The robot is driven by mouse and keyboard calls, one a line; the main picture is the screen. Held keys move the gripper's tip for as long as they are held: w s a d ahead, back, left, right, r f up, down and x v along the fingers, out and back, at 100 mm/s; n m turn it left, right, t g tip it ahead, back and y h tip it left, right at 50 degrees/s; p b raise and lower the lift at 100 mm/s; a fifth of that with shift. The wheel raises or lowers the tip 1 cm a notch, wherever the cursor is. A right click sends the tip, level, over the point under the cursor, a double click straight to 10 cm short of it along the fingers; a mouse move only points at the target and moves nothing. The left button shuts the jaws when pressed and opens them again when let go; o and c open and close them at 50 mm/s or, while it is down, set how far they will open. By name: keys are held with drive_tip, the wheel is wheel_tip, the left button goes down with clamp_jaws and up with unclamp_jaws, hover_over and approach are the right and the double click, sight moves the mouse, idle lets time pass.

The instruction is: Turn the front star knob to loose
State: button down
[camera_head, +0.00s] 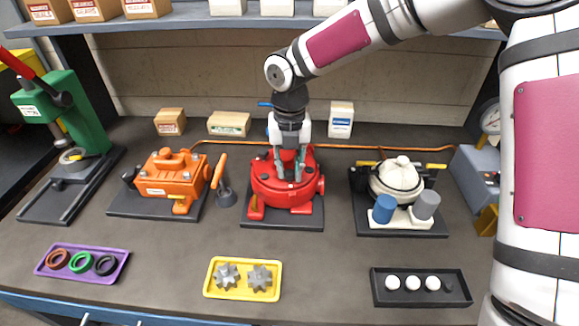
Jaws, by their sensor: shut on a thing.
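A round red motor housing (266,192) sits on a dark base plate (285,222) in the middle of the bench. My gripper (289,175) points down over the top of this housing. Its fingers are shut on a small part there. The fingers hide most of that part, so I cannot make out its shape or whether it is the front star knob. A red foot or clamp (256,207) shows at the housing's front left, with another at its front right. No loose or tight marking is readable.
An orange motor (168,178) stands left, a cream one (396,180) right. A grey funnel-like tool (226,194) stands close left of the red housing. Purple (120,265), yellow (241,294) and black (378,292) trays lie in front. Small boxes (229,124) stand behind.

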sight(289, 172)
drive_tip(key=n, duration=0.7)
drive_tip(key=shift+s+f, duration=0.1)
drive_tip(key=shift+f, duration=0.1)
idle(0.4)
drive_tip(key=c, duration=1.4)
unclamp_jaws()
drive_tip(key=shift+o, duration=0.2)
drive_tip(key=shift+r, duration=0.1)
wheel_tip(289, 172, up, 12)
